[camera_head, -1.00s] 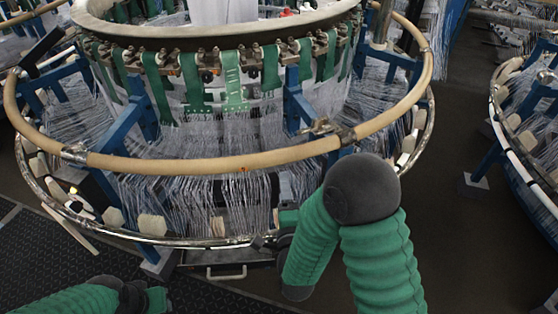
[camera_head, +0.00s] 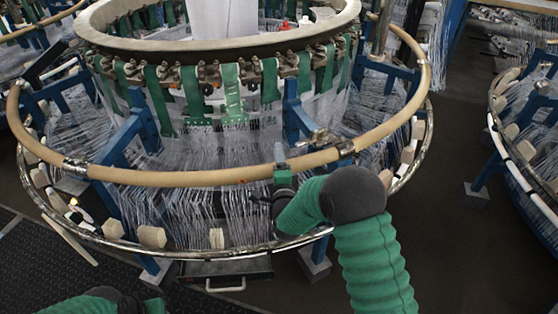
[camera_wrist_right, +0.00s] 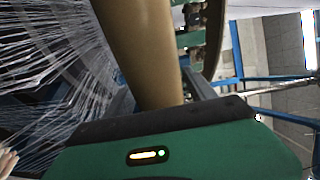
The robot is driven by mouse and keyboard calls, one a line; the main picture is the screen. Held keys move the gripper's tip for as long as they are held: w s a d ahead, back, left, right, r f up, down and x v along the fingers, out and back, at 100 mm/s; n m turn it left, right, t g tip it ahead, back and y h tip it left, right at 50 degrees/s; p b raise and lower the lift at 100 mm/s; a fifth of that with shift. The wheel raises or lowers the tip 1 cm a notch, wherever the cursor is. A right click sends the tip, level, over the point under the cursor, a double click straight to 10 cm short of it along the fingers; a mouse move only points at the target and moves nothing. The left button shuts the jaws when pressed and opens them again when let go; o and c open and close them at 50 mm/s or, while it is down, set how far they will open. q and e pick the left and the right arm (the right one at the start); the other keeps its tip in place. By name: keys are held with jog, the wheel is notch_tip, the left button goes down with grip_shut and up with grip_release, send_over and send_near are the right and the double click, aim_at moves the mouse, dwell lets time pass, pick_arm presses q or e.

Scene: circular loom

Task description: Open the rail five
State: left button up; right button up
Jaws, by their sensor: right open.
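The tan tubular rail (camera_head: 215,177) rings the front of the circular loom, with metal clamps along it; I cannot tell which section is rail five. A clamp (camera_head: 318,138) with a lever sits on it at the right front. My right gripper (camera_head: 279,154) is at the tan rail, left of that clamp, open; its fingers are small and partly hidden. In the right wrist view the tan rail (camera_wrist_right: 142,55) rises just beyond my green hand; the fingertips do not show clearly there. My left gripper (camera_head: 135,300) is low at the bottom left, away from the loom, its jaws unclear.
A lower steel ring (camera_head: 190,250) with pale blocks runs below the tan rail. White threads (camera_head: 195,210) hang between the rings, and blue struts (camera_head: 125,140) stand behind. A drawer-like tray (camera_head: 225,272) sits underneath. A second loom (camera_head: 525,150) stands at right; dark floor lies between.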

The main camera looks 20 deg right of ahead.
grip_shut()
dwell(0.3)
jog(key=shift+s, duration=0.1)
